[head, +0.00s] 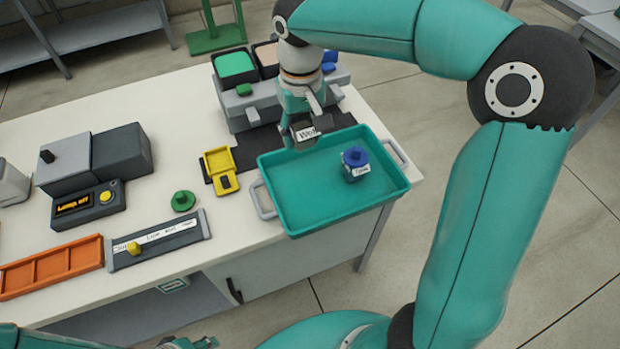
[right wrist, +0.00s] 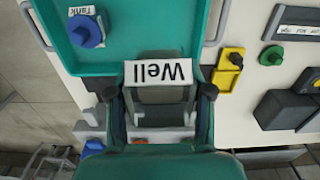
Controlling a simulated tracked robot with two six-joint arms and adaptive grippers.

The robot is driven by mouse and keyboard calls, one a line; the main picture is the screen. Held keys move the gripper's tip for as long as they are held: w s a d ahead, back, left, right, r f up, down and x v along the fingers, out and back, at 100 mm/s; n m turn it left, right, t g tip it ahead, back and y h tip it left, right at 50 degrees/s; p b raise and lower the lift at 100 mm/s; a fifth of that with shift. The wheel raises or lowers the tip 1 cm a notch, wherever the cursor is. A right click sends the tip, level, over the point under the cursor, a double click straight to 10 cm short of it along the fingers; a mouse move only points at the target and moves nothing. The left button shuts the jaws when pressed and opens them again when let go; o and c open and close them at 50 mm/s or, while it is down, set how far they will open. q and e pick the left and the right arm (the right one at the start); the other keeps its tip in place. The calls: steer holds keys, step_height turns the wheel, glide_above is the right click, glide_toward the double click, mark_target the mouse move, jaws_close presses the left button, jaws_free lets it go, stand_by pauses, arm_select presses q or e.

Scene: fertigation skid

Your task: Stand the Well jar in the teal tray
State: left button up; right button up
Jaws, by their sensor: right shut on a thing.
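The Well jar, a grey jar with a white label reading "Well" (head: 306,133), is in my right gripper (head: 302,112). In the right wrist view the jar (right wrist: 160,95) sits between the two fingers, its label upside down in the picture. A blue-lidded jar labelled "Tank" (head: 355,165) stands in the tray's right part. Part of my left gripper (head: 190,342) shows at the bottom edge; its jaws are unclear.
A yellow holder (head: 218,160) and a green knob (head: 183,201) lie left of the tray. A grey stand with green and beige bins (head: 235,65) is behind it.

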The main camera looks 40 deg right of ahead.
glide_above(308, 190)
step_height(308, 190, down, 12)
steer(key=shift+f+b, duration=0.3)
steer(key=shift+f, duration=2.15)
steer(key=shift+f, duration=0.15)
steer(key=o, duration=1.2)
